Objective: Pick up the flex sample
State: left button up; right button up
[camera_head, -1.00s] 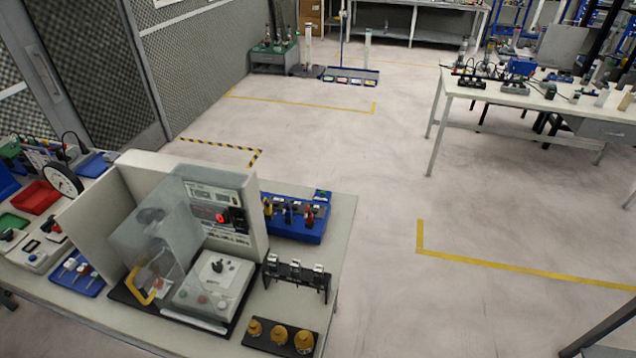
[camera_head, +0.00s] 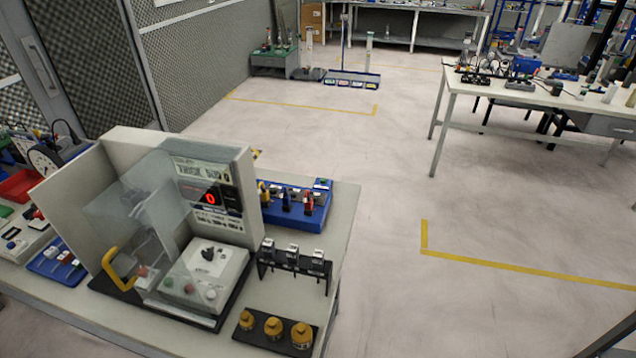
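I cannot pick out a flex sample with certainty. On the near bench stands a test machine (camera_head: 207,269) with a grey base and a small dark fixture (camera_head: 208,253) on top. A clear guard (camera_head: 143,205) with a yellow handle (camera_head: 118,276) stands at its left and partly veils it. Beside it to the right, a black rack (camera_head: 292,264) holds several small dark and silver pieces. A blue tray (camera_head: 298,208) behind it holds small tools with yellow and red parts. Neither of my grippers is in view.
A panel with a red "0" display (camera_head: 210,198) backs the machine. Three brass-coloured weights (camera_head: 273,327) sit on a black plate at the bench's front. A red bin (camera_head: 19,185) lies at the left. The floor right of the bench is open, up to another table (camera_head: 536,94).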

aim_at(318, 256)
jog(key=i, duration=0.4)
jog(key=j+z, duration=0.3)
jog(key=k+j+z, duration=0.25)
jog(key=j, duration=0.25)
jog(key=j+z, duration=0.3)
jog(key=k+j+z, duration=0.25)
jog(key=j, duration=0.2)
jog(key=i, duration=0.05)
